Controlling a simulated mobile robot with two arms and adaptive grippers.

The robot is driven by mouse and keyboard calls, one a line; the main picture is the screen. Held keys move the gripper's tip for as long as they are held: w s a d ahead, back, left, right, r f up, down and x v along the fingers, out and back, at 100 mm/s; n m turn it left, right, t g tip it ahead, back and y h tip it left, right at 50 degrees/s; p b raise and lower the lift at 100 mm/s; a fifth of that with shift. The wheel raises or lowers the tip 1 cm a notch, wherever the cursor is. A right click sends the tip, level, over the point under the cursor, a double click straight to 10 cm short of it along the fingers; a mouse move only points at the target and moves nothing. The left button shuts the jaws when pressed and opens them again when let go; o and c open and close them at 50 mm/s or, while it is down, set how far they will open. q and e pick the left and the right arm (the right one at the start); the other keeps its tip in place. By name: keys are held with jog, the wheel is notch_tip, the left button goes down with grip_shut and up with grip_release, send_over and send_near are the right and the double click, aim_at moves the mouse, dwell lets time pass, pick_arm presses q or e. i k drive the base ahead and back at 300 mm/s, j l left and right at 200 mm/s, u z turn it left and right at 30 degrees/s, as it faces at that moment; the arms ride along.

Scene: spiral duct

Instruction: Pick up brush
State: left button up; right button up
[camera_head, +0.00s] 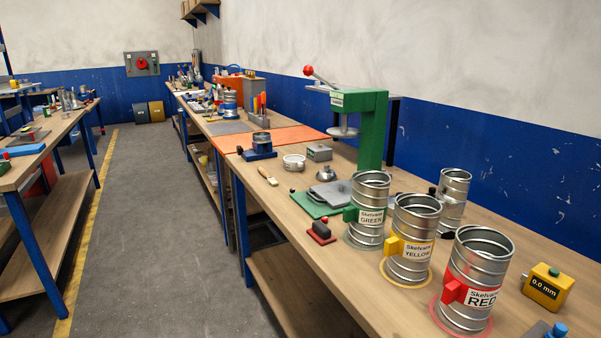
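A small brush (267,176) with a pale handle lies on the near wooden workbench (300,232), close to its left edge. It is left of the green mat (308,205) and in front of the blue clamp-like fixture (259,153). Nothing touches the brush that I can see. Neither of my grippers shows in the head view.
Metal ducts labelled GREEN (369,195), YELLOW (409,240) and RED (472,285) stand at the right, with a green press (372,125) behind. A red-based block (321,233) lies near the edge. The grey floor aisle (160,220) at left is clear.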

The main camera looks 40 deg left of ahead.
aim_at(272, 182)
jog(key=j+z, duration=0.25)
jog(key=j, duration=0.95)
jog(key=j+z, duration=0.3)
jog(key=j, duration=0.9)
